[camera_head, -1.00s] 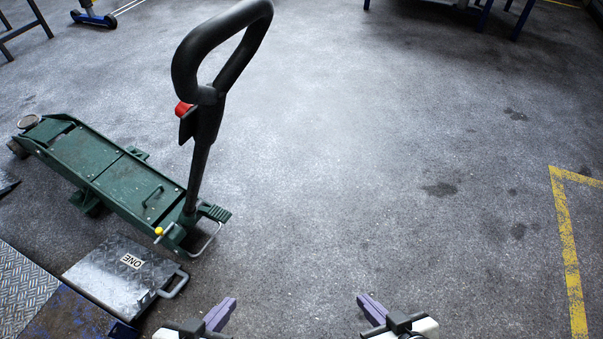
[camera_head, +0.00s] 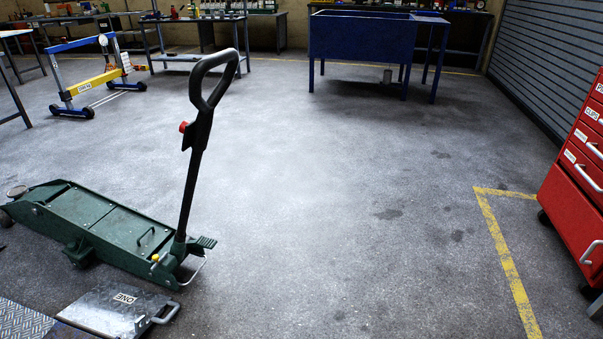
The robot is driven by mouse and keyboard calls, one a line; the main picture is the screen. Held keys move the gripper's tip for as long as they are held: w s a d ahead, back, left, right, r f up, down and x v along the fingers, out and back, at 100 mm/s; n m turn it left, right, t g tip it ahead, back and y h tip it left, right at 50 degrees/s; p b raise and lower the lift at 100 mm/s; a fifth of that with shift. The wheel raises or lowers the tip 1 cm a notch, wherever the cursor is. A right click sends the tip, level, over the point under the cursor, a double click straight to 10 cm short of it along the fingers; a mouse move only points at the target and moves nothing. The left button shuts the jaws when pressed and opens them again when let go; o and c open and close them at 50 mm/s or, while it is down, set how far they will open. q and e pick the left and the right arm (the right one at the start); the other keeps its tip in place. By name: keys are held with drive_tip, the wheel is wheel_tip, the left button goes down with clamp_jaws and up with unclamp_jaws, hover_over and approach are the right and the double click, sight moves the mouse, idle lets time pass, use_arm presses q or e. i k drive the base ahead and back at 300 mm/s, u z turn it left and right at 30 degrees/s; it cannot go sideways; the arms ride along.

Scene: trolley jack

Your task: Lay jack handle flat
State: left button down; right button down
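The green trolley jack (camera_head: 110,231) stands on the floor at the left. Its black jack handle (camera_head: 193,172) rises nearly upright from the jack's right end, leaning slightly right, with a loop grip at the top and a red knob (camera_head: 183,127) below the loop. Neither of my grippers shows in the head view now, so their state and distance from the handle cannot be seen.
A metal plate with a handle (camera_head: 118,309) lies in front of the jack. A red tool cabinet (camera_head: 573,200) stands at the right. A blue tub on legs (camera_head: 360,37) and a blue-yellow wheeled frame (camera_head: 92,84) stand farther back. The middle floor is clear.

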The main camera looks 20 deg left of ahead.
sight(197, 133)
drive_tip(key=u, duration=0.6)
drive_tip(key=i, duration=0.6)
drive_tip(key=u, duration=0.35)
